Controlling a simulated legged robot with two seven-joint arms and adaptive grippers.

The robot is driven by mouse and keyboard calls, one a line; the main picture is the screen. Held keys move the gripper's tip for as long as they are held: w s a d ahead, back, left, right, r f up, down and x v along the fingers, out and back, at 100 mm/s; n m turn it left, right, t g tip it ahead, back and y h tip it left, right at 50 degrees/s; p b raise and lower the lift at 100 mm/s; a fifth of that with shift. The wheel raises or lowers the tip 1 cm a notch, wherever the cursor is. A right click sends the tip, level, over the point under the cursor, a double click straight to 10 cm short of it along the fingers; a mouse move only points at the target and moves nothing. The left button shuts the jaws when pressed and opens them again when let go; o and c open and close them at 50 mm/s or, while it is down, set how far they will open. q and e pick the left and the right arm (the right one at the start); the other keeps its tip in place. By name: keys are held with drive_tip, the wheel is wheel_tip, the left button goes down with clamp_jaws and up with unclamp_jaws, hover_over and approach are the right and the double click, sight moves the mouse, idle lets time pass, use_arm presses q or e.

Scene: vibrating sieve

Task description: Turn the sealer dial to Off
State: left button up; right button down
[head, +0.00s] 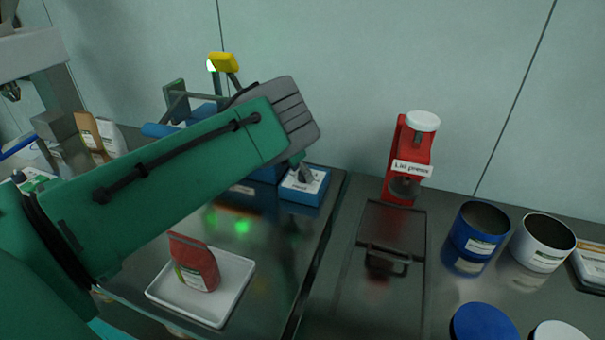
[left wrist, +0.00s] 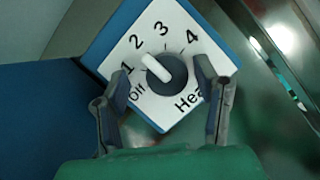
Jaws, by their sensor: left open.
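The sealer dial (left wrist: 163,70) is a grey knob on a white face marked Off, 1, 2, 3, 4 and Heat, on a blue box. Its pale pointer end faces up-left, around 2 or between 1 and 2; I cannot tell exactly. My left gripper (left wrist: 163,76) is open, with one finger on each side of the dial and gaps to the knob. In the head view the dial box (head: 290,194) sits at the table's back right, and my left gripper (head: 298,160) reaches down to it, partly hiding the knob. My right gripper is not in view.
A red lid press (head: 409,160) stands against the wall on the right. A white tray (head: 234,294) holds a red pouch (head: 194,264) in front. Blue (head: 472,240) and white (head: 541,243) cans stand at right. A yellow-topped device (head: 222,62) rises behind my left arm.

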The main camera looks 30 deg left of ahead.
use_arm(q)
drive_tip(key=shift+w+d+f, duration=0.15)
drive_tip(key=shift+d, duration=0.5)
drive_tip(key=shift+a, duration=0.1)
drive_tip(key=c, duration=1.1)
drive_tip(key=shift+a, duration=0.25)
drive_tip(key=shift+c, duration=0.2)
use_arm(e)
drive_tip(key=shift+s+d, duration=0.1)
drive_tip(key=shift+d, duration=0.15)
